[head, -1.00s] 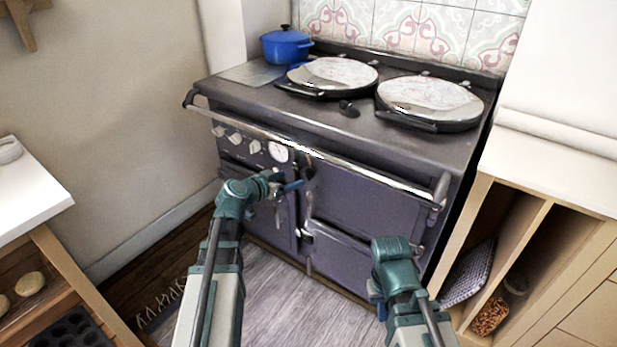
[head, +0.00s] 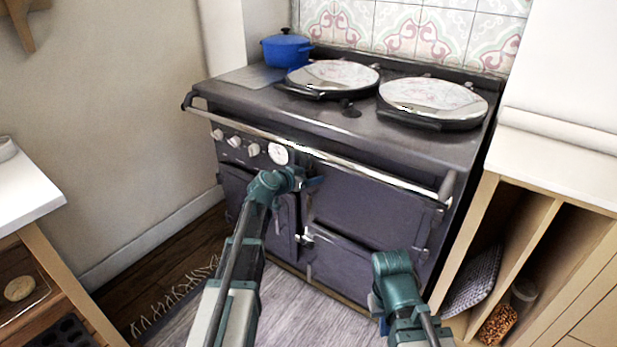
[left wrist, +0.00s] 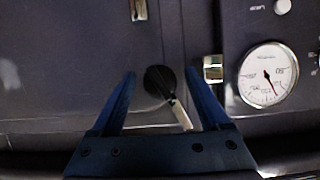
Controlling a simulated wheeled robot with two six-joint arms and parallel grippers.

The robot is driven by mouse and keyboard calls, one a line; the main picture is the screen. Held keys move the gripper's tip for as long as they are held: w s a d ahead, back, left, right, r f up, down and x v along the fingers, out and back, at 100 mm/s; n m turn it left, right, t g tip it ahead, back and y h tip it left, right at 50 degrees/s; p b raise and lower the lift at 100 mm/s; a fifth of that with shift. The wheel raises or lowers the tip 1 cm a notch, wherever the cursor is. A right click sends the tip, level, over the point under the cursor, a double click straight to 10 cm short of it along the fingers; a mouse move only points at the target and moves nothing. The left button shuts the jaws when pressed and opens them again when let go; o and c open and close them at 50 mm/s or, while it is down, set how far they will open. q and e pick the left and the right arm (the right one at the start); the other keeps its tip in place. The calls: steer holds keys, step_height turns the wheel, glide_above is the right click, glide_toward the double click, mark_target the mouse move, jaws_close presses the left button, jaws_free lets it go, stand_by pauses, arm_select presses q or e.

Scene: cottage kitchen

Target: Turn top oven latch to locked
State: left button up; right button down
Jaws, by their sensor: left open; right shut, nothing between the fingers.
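The top oven latch shows in the left wrist view as a dark round knob (left wrist: 159,81) with a pale-tipped lever (left wrist: 180,115) slanting down and right. My left gripper (left wrist: 160,74) is open, with one blue finger on each side of the latch; I cannot tell whether either touches it. In the head view my left gripper (head: 314,183) is at the front of the dark range cooker (head: 375,205), just right of the dial, and hides the latch. My right gripper (head: 377,304) is shut and empty, low before the cooker's right side.
A chrome rail (head: 350,167) runs across the cooker front above my left gripper. A lower latch (head: 304,239) sits below it. The round dial (head: 278,154) is to its left. A wooden cabinet (head: 540,225) stands close on the right, a white-topped counter (head: 25,190) on the left.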

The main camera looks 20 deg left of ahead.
arm_select(q)
steer(key=shift+c, duration=0.3)
jaws_close()
stand_by(1.1)
